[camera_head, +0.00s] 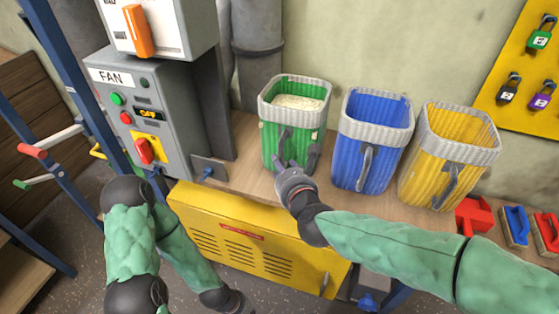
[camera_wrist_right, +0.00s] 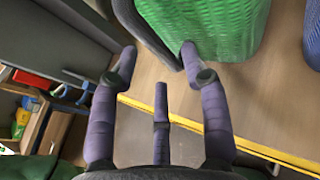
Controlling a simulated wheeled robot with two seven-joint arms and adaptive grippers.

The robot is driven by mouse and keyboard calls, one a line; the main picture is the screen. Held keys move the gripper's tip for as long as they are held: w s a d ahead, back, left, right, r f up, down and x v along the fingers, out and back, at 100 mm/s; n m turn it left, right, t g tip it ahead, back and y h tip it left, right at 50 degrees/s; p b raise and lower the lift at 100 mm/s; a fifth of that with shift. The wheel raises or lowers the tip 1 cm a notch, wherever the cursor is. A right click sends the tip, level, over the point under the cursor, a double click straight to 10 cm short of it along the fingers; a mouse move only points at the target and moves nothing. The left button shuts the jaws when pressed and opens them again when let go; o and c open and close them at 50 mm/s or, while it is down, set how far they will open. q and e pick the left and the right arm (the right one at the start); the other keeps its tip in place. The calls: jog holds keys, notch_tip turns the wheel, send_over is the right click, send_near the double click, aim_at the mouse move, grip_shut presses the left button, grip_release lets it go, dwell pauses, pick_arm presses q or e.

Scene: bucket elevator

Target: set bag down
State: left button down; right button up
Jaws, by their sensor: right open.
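The green bag (camera_head: 272,139) has a pale grey rim and pale grainy contents. It stands upright on the wooden bench (camera_head: 238,178), beside the blue bag. Its grey handle (camera_head: 312,158) hangs on the front side. My right gripper (camera_head: 284,168) is at the bag's lower front. In the right wrist view the gripper (camera_wrist_right: 158,70) has its fingers spread, with the green bag (camera_wrist_right: 215,25) just beyond the fingertips and a dark grey strap (camera_wrist_right: 148,38) between them, not clasped. My left gripper (camera_head: 238,303) is low at the bottom edge, partly cut off; its jaws are unclear.
A blue bag (camera_head: 352,150) and a yellow bag (camera_head: 425,165) stand to the right. A grey fan control box (camera_head: 165,105) is at the left, its display reading OFF. A yellow vented panel (camera_head: 290,262) is below the bench. Red and blue items lie at the right.

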jog(key=p+v, duration=0.2)
jog(key=v, duration=0.6)
